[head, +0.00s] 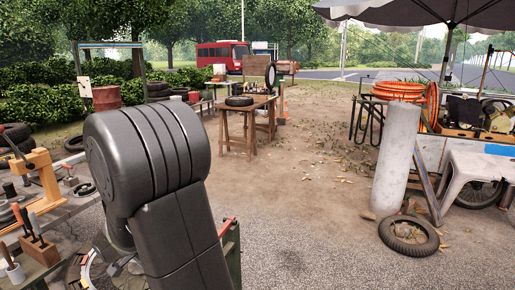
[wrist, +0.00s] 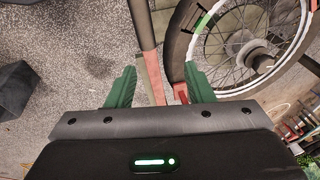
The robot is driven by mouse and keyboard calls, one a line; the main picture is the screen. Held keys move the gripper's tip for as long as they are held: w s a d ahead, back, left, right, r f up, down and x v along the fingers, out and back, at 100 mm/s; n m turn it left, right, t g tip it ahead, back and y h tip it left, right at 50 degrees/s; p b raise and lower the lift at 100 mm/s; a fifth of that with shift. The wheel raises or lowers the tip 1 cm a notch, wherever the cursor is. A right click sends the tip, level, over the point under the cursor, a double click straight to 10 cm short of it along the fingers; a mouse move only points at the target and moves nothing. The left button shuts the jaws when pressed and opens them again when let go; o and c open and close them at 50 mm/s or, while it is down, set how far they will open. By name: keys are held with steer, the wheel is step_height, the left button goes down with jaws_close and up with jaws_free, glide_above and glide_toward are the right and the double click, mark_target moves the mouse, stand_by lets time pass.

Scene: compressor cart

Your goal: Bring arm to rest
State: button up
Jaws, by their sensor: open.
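My gripper (wrist: 160,88) shows in the wrist view with its two green fingers spread wide apart. It is open, with nothing held between the fingers. In the head view my dark grey arm (head: 160,170) stands bent up at the left front. My gripper is hidden in the head view.
A spoked wheel (wrist: 189,52) is close by the right finger in the wrist view. A workbench with tools (head: 60,225) stands at the left.

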step_height(320, 180, up, 7)
steer(key=w+d+g+p, duration=0.1)
steer(key=w+p, duration=0.1)
steer(key=p, duration=0.5)
steer(key=shift+w+r+g+y+p, duration=0.2)
steer(key=shift+w+g+y+p, duration=0.1)
steer(key=shift+g+y+p, duration=0.1)
